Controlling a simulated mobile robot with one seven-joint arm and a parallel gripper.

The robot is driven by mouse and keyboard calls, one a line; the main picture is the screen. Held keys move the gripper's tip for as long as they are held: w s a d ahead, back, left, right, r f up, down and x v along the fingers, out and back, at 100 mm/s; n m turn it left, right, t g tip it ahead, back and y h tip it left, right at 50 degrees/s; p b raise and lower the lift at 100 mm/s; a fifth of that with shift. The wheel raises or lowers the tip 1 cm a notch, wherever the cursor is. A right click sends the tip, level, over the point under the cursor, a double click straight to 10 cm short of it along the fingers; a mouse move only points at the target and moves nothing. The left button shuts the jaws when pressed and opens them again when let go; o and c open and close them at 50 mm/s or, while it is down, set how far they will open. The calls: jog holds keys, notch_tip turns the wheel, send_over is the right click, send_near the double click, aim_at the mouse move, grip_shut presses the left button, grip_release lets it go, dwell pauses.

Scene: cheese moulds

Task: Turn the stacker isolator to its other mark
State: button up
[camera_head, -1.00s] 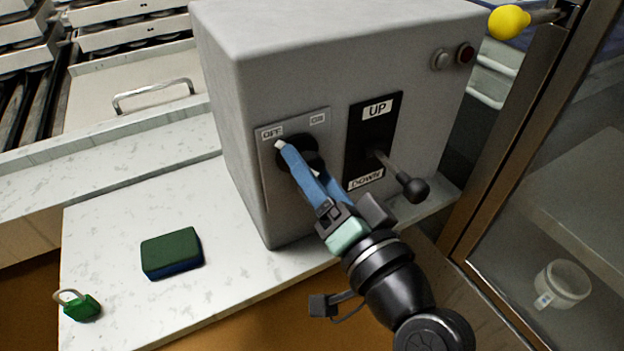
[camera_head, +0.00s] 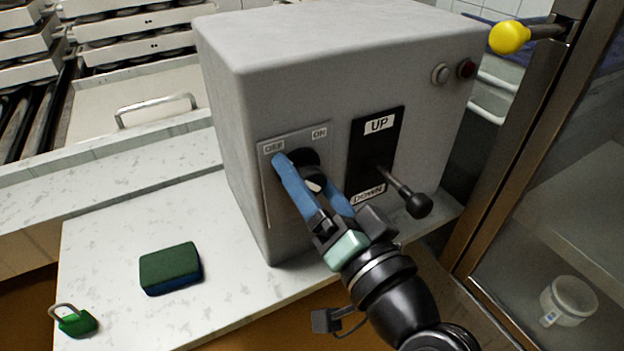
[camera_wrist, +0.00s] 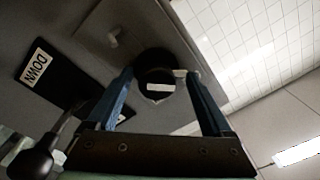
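The stacker isolator is a black round knob (camera_head: 305,160) on a grey plate (camera_head: 319,133) marked OFF at left and ON at right, on the front of a grey box (camera_head: 345,75). My gripper (camera_head: 308,178) is at the knob, its two blue fingers apart, one on either side. A white patch shows on the knob between them. The wrist view shows the knob (camera_wrist: 155,72) between the spread fingers (camera_wrist: 160,85), with a small white piece close to the right fingertip. Whether a finger touches the knob is unclear.
A black UP/DOWN lever (camera_head: 418,204) sticks out just right of my gripper. A green sponge (camera_head: 170,266) and a green padlock (camera_head: 77,322) lie on the pale counter (camera_head: 110,235).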

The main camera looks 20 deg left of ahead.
jog(key=shift+f, duration=0.15)
dwell(0.3)
jog(key=shift+s+d, duration=0.3)
jog(key=shift+d, duration=0.15)
jog(key=v, duration=1.2)
